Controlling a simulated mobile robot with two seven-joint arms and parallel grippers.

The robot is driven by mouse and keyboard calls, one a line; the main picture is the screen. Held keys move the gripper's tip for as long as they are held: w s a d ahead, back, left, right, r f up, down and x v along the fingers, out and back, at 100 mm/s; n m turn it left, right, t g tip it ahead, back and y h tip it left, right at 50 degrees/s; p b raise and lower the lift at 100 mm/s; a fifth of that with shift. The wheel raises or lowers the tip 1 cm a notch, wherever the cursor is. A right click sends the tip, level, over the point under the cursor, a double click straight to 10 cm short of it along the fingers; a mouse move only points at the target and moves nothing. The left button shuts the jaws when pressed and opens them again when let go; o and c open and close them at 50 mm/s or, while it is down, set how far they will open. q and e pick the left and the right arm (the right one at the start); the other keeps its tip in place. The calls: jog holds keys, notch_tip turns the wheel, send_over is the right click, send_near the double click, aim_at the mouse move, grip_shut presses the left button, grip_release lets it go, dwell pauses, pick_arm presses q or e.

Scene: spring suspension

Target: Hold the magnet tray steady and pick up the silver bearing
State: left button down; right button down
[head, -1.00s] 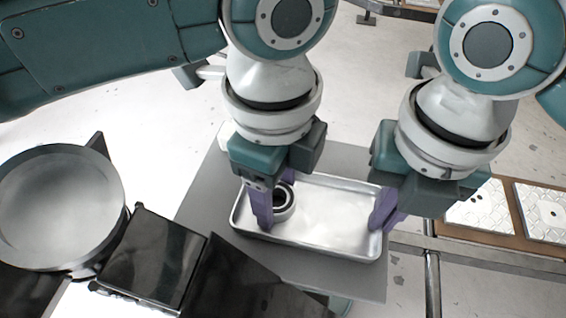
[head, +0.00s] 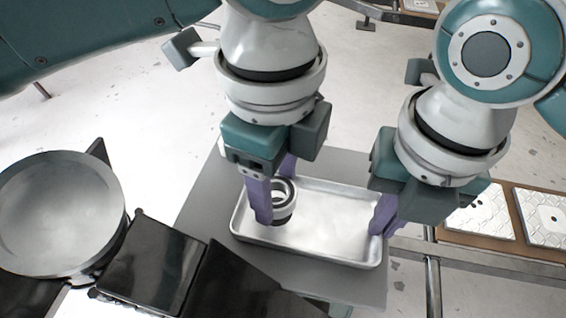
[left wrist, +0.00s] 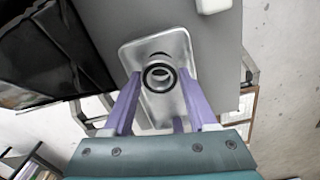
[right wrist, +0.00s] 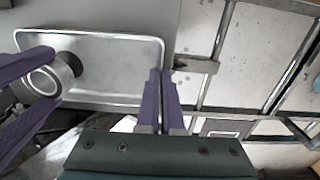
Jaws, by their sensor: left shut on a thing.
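The silver bearing (head: 283,207) is a short ring with a dark inner band, held between the purple fingers of my left gripper (head: 276,197). It sits a little above the tray floor near the left end. The left wrist view shows the bearing (left wrist: 159,76) between the fingers. The magnet tray (head: 330,257) is a shallow silver rectangular pan on a grey surface. My right gripper (head: 384,216) is shut on the tray's right end wall. The right wrist view shows its fingers (right wrist: 160,85) close together on either side of the rim of the tray (right wrist: 110,36).
A grey table top (head: 195,207) lies under the tray. A round metal dish (head: 60,212) and dark boxes (head: 150,265) stand at the left and front left. Patterned plates (head: 548,215) lie at the far right. The right part of the tray is empty.

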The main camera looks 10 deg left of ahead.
aim_at(276, 192)
pick_arm(q)
notch_tip(276, 192, up, 7)
jog(key=shift+r, duration=0.2)
pick_arm(e)
jog(key=c, duration=1)
grip_release()
